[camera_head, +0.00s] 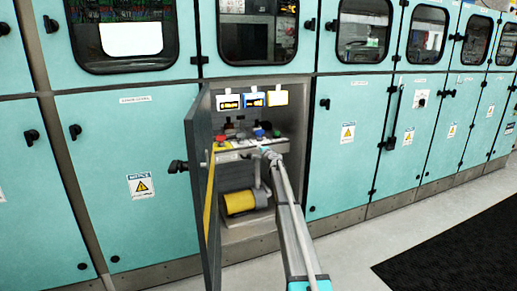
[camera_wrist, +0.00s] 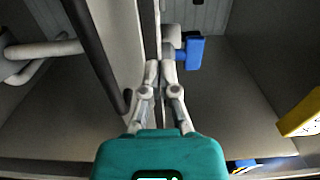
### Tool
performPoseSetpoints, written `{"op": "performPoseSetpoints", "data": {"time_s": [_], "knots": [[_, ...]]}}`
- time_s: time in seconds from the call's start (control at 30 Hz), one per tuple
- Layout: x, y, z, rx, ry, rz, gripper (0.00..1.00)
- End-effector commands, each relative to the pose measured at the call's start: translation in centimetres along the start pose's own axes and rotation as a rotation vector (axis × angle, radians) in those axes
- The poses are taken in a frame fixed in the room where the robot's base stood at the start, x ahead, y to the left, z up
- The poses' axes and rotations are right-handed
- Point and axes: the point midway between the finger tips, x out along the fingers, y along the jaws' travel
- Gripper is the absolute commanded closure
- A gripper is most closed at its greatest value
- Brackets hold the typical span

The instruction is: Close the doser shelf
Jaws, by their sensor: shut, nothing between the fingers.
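The doser shelf (camera_head: 232,157) seems to be the pale shelf inside the open cabinet in the head view, with red and blue parts above it. How far it is pulled out I cannot tell. My gripper (camera_head: 267,152) is at the shelf's right front, inside the cabinet opening. In the wrist view my gripper (camera_wrist: 160,68) is shut and empty, its fingertips close to a narrow upright edge. A blue part (camera_wrist: 190,52) is just right of the fingertips. Whether the fingers touch anything is unclear.
The grey cabinet door (camera_head: 203,180) stands open on the left. A yellow cylinder (camera_head: 239,202) sits low inside the cabinet. Labels in yellow and blue frames (camera_head: 253,99) hang above. A yellow part (camera_wrist: 302,114) is at the wrist view's right. Floor in front is clear.

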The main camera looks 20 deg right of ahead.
Motion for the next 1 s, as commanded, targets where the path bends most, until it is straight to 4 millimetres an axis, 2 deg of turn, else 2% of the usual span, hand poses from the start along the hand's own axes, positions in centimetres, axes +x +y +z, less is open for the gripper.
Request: {"op": "performPoseSetpoints", "data": {"time_s": [0.2, 0.5, 0.7, 1.0], "knots": [[-4.2, 0.0, 0.1, -0.001, 0.001, 0.000, 1.00], [-9.1, 0.0, 0.1, -0.001, 0.001, 0.000, 1.00], [-10.8, 0.0, 0.1, -0.001, 0.000, 0.000, 1.00], [-11.2, 0.0, 0.0, -0.001, 0.000, 0.000, 1.00]]}}
